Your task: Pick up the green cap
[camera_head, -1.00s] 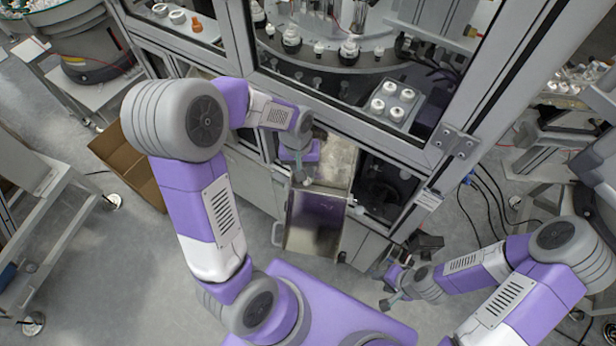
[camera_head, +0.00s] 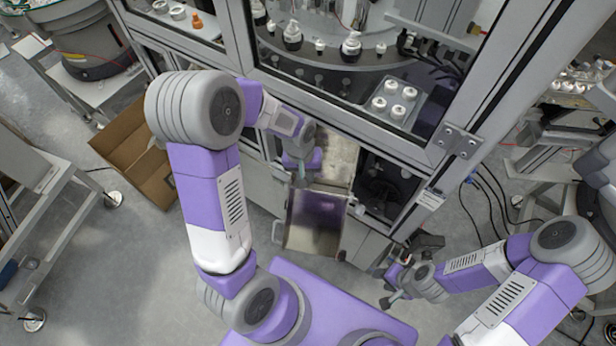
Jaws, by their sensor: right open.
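I cannot make out a green cap in the head view. My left gripper (camera_head: 300,178) points down at the upper left edge of the metal tray (camera_head: 316,222) at the machine's opening. Its fingers are small and partly hidden by its own wrist, so I cannot tell whether they are open or hold anything. The tray's visible floor looks bare. My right gripper (camera_head: 390,287) is open and empty, low in front of the machine and to the right of the tray, apart from it.
The machine frame (camera_head: 375,140) stands close behind the tray. Behind its window are a turntable with white-topped bottles (camera_head: 351,45) and a plate with white rings (camera_head: 394,99). An open cardboard box (camera_head: 135,150) sits on the floor at left.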

